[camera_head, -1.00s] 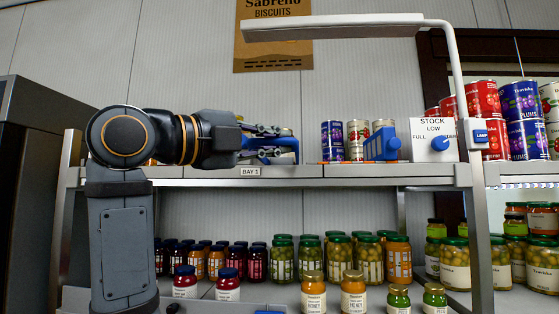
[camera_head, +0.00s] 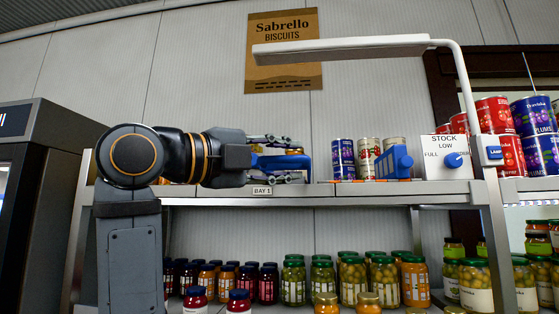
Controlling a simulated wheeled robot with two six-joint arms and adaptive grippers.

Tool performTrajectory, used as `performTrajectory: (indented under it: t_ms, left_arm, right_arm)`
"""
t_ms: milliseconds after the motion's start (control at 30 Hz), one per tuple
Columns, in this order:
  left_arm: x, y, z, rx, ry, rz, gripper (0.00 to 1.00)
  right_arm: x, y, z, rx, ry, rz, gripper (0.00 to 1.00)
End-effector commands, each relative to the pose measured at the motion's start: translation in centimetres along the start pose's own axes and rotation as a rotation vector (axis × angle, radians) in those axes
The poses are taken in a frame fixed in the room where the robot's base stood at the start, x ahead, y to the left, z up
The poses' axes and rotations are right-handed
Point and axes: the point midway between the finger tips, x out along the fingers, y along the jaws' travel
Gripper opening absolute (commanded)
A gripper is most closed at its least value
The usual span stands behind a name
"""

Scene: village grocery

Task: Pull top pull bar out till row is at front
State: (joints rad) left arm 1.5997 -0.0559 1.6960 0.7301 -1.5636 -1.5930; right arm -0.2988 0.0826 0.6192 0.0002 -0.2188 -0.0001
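A blue pull bar (camera_head: 300,163) shows on the top shelf above the BAY 1 label, partly hidden by my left gripper. My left gripper (camera_head: 280,160) reaches in from the left, with one finger above the blue bar and one below it. The fingers look spread apart; contact with the bar cannot be made out. Gold-coloured tins show just behind the gripper, mostly hidden. A second blue pull bar (camera_head: 393,162) stands farther right on the same shelf, in front of purple-label and pale cans (camera_head: 369,152). My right gripper is not in view.
A white stock sign with a blue knob (camera_head: 447,158) and a lamp post (camera_head: 470,100) stand right of the bars. The lamp arm (camera_head: 340,46) hangs above. Jars fill the lower shelf (camera_head: 350,280). Stacked cans (camera_head: 500,125) are at the far right.

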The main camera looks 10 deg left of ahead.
Motion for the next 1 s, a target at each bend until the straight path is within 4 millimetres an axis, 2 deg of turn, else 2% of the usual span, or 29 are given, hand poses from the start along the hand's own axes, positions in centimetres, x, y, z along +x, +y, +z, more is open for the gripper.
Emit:
performTrajectory:
  t_ms: [167,400,533,700,1000]
  left_arm:
    - [-2.4,0.0,0.1,0.003,-0.004,-0.002,0.36]
    - [-8.3,0.0,0.3,0.003,-0.009,0.0,0.36]
    - [-10.6,0.1,0.2,0.002,-0.007,0.001,0.36]
    - [-11.9,0.1,0.1,0.0,-0.003,0.001,0.36]
    - [-12.0,0.1,0.1,0.0,0.0,0.001,0.36]
  right_arm:
    - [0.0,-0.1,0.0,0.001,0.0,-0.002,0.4]
    - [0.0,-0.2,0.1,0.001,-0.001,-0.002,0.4]
    - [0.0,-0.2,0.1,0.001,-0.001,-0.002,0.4]
    - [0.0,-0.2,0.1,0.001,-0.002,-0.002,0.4]
    - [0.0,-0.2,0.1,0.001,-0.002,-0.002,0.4]
